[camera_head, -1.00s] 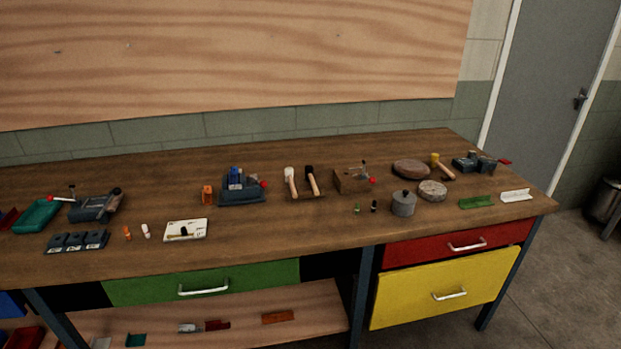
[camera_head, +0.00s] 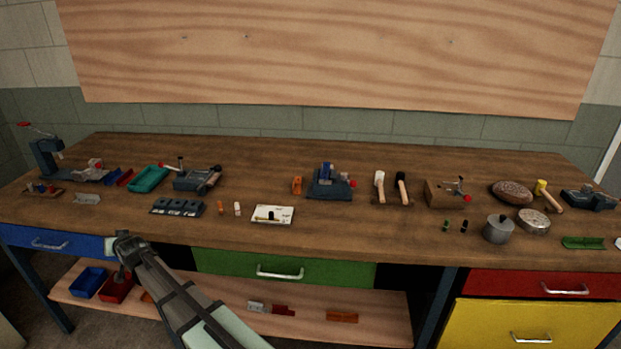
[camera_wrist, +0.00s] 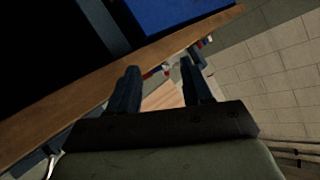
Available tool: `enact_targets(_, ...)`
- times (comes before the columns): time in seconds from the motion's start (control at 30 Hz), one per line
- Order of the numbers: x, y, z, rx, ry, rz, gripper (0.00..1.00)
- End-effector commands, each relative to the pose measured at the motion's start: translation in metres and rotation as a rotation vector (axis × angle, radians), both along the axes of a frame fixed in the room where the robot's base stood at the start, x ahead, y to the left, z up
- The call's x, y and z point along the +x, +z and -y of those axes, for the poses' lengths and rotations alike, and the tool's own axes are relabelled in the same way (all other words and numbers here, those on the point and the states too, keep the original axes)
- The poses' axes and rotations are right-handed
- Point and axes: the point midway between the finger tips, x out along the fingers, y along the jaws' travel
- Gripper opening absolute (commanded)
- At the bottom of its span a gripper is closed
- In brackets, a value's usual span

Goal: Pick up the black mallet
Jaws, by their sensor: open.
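The black mallet (camera_head: 401,186) has a black head and a light wooden handle. In the head view it stands head-up in a small wooden holder (camera_head: 391,202) at the middle right of the workbench, just right of a white-headed mallet (camera_head: 379,186). My gripper (camera_head: 121,240) is at the bench's front edge on the left, by the blue drawer, far from the mallet. In the wrist view my gripper (camera_wrist: 160,82) shows two dark fingers apart with nothing between them. The mallet is not seen in the wrist view.
A grey vise (camera_head: 329,185) stands left of the mallets, and a wooden block with a clamp (camera_head: 446,192) stands to the right. A white card (camera_head: 272,214) lies nearer the front. The bench top (camera_head: 350,236) in front of the mallets is clear.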

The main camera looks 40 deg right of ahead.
Motion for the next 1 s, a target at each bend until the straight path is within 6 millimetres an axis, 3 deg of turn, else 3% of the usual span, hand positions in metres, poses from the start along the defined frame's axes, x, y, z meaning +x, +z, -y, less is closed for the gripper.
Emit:
enact_targets(0.03,0.012,0.028,-0.007,0.019,0.001,0.047,0.49)
enact_targets(0.1,0.023,0.062,-0.014,0.047,-0.001,0.106,0.49)
enact_targets(0.27,0.041,0.129,-0.018,0.094,-0.008,0.213,0.49)
enact_targets(0.37,0.051,0.164,-0.011,0.114,-0.020,0.263,0.49)
enact_targets(0.47,0.062,0.197,0.010,0.122,-0.043,0.298,0.49)
enact_targets(0.53,0.070,0.212,0.038,0.114,-0.070,0.302,0.49)
enact_targets(0.67,0.079,0.218,0.092,0.085,-0.118,0.273,0.49)
enact_targets(1.0,0.078,0.198,0.270,-0.012,-0.257,0.105,0.49)
